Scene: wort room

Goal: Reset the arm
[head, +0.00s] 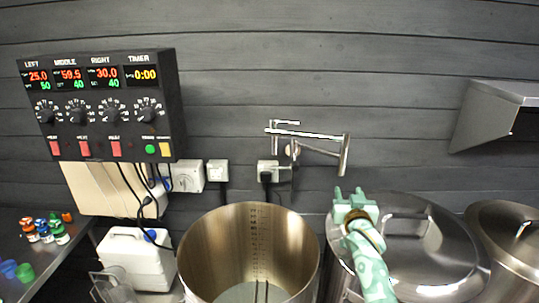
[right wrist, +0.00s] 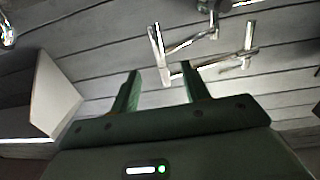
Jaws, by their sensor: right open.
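My right gripper (head: 349,195) is raised in front of the lidded steel pot in the head view, with its fingertips pointing up towards the wall. In the right wrist view its two fingers (right wrist: 161,85) stand apart with nothing between them. The green patterned right arm (head: 371,268) comes up from the bottom right of the head view. My left gripper is not in view.
An open steel kettle (head: 198,262) stands left of my right arm; a lidded pot (head: 430,270) is behind it. A folding wall tap (head: 318,150) sticks out above. A control box (head: 105,105) hangs at left. A steel hood (head: 490,112) is at right.

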